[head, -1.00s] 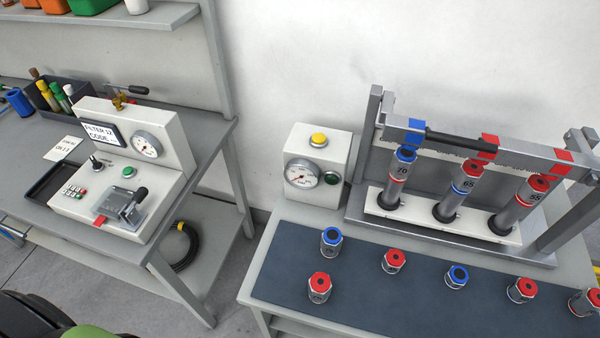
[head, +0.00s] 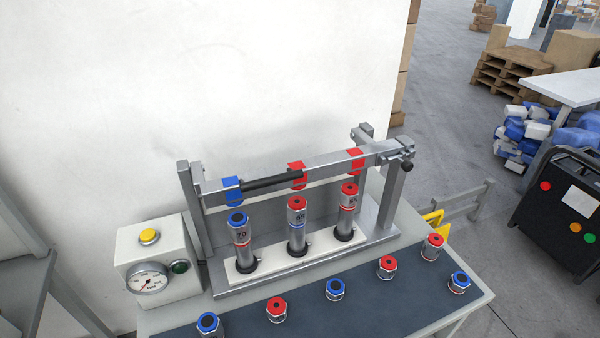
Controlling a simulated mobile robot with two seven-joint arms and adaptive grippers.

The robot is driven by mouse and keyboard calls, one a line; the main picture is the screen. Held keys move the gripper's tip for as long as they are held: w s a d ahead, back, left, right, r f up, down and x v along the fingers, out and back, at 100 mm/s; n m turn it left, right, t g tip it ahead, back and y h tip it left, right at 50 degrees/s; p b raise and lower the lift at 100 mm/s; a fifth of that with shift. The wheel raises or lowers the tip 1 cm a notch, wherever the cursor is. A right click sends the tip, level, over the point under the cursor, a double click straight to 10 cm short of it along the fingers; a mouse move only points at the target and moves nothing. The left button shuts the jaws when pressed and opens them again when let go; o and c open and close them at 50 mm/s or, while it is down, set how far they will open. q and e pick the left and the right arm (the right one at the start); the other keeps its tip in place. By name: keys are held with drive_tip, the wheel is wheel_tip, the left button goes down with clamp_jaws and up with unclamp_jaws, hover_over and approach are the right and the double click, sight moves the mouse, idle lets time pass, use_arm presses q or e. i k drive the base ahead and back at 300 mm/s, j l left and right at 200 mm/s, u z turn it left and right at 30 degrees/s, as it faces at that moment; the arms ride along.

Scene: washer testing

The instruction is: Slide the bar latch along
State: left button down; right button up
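A grey metal bar (head: 335,167) lies across a frame above the test stand, between a left post (head: 190,205) and a right post (head: 391,198). It has a long black grip (head: 272,184) and one blue and two red markers. At its right end is a metal latch block (head: 394,148) with a black knob (head: 407,166) hanging at its front. The bar's end meets the block; how the latch engages is too small to tell. Under the bar stand three upright grey cylinders: one blue-capped (head: 240,232) and two red-capped (head: 297,222) (head: 347,213). Neither gripper is in view.
Several loose red and blue caps (head: 335,289) stand on the dark mat (head: 375,293) in front. A gauge box (head: 160,262) with a yellow button is at left. Right of the bench are a yellow bracket (head: 434,221), a low rail and a black cabinet (head: 557,215).

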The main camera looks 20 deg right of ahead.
sight(406, 165)
drive_tip(key=z, duration=1.35)
drive_tip(key=l, duration=0.3)
drive_tip(key=z, duration=0.05)
